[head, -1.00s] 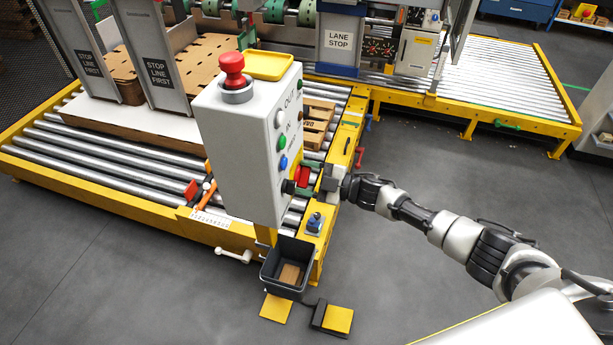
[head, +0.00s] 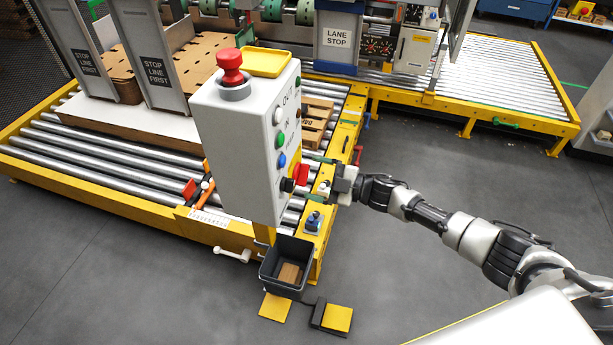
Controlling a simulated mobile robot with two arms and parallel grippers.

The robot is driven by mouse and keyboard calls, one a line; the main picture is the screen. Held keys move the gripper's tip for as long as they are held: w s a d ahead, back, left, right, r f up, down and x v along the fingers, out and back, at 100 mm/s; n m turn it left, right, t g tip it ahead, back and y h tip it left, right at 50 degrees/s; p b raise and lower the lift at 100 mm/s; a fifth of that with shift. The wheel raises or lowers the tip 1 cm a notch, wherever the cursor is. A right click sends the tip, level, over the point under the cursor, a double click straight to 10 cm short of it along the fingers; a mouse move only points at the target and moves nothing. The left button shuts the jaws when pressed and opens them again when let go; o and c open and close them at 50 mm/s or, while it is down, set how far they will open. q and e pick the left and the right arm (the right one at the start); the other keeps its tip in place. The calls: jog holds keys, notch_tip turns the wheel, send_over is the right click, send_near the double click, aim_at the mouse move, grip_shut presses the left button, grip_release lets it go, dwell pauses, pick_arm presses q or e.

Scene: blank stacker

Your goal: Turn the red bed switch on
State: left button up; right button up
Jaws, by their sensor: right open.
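The red switch (head: 301,174) sticks out low on the button side of the white control box (head: 236,150), beside a black knob (head: 287,185). My right gripper (head: 322,182) is open just to the right of the red switch, with its fingers pointing toward the box. A small gap seems to show between the fingers and the switch, but I cannot tell for sure whether they touch. My left gripper is not in view.
White, green and blue buttons sit above the switch. A red mushroom button (head: 231,68) and a yellow tray (head: 267,62) are on top of the box. A dark bin (head: 286,262) hangs below. Yellow conveyor frames surround the box; the grey floor at right is clear.

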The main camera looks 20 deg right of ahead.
jog(key=b+v, duration=0.1)
jog(key=v, duration=0.6)
jog(key=shift+s+d, duration=0.25)
jog(key=shift+d, duration=0.1)
notch_tip(320, 180, down, 15)
jog(key=d+m+t+h, duration=0.3)
jog(key=m+h, duration=0.4)
jog(key=s+d+f+m+g+h, duration=0.15)
jog(key=s+f+m+h, duration=0.4)
jog(key=s+f, duration=0.8)
jog(key=s+a+f+m+g, duration=0.1)
jog(key=s+a+f+g, duration=0.1)
jog(key=s+f, duration=0.4)
jog(key=s+a+f+m+g+h, duration=0.1)
jog(key=s+f+g, duration=0.4)
jog(key=s, duration=1)
jog(key=s+a+f+m+g+h, duration=0.1)
jog(key=s+a+f+m+g, duration=0.2)
jog(key=s+f, duration=0.3)
jog(key=s, duration=0.5)
jog(key=shift+a+f, duration=0.15)
jog(key=shift+f, duration=0.15)
jog(key=shift+s+g+h, duration=0.1)
jog(key=shift+g+h, duration=0.15)
